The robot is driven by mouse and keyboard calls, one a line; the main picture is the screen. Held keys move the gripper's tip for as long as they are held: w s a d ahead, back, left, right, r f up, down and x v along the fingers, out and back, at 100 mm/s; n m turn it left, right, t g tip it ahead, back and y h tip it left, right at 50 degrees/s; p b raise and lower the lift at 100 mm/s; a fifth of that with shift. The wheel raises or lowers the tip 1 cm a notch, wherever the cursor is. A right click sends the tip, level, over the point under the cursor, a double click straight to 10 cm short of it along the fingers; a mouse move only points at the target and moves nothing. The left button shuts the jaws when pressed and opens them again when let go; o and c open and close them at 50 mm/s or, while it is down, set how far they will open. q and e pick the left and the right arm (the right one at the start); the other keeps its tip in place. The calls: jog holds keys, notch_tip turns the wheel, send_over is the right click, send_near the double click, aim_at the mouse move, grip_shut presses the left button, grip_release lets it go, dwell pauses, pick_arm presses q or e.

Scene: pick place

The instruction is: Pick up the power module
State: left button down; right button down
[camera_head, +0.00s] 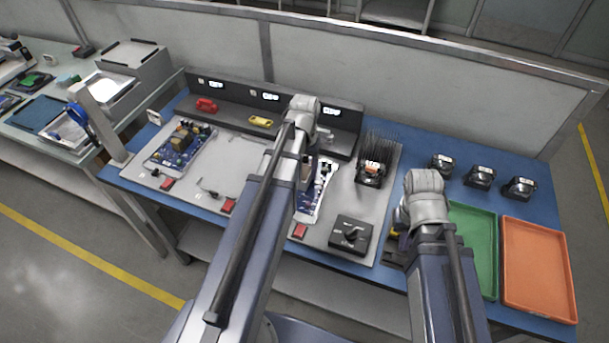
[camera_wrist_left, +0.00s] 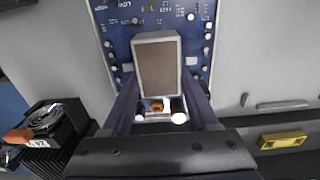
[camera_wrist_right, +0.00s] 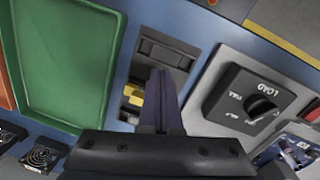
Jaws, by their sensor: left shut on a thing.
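The power module appears to be the grey block with a brown face (camera_wrist_left: 157,65) in the left wrist view. My left gripper (camera_wrist_left: 158,98) is shut on it, one finger on each side. The block is in front of a blue circuit board (camera_wrist_left: 118,25); I cannot tell if it touches the board. In the head view the board (camera_head: 312,197) is partly covered by my left arm, and my left gripper (camera_head: 308,168) is above it. My right gripper (camera_wrist_right: 156,75) is shut and empty, its fingers together; in the head view it is hidden behind my right arm.
A black unit with thin spikes (camera_head: 371,170) stands right of the board, and a black knob box (camera_head: 351,234) in front. A shelf with a red part (camera_head: 206,105) and a yellow part (camera_head: 261,121) runs behind. Green (camera_head: 473,235) and orange (camera_head: 538,268) trays lie right, empty.

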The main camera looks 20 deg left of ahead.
aim_at(305, 168)
pick_arm(q)
jog(key=shift+r, duration=0.1)
pick_arm(e)
jog(key=shift+r, duration=0.15)
dwell(0.3)
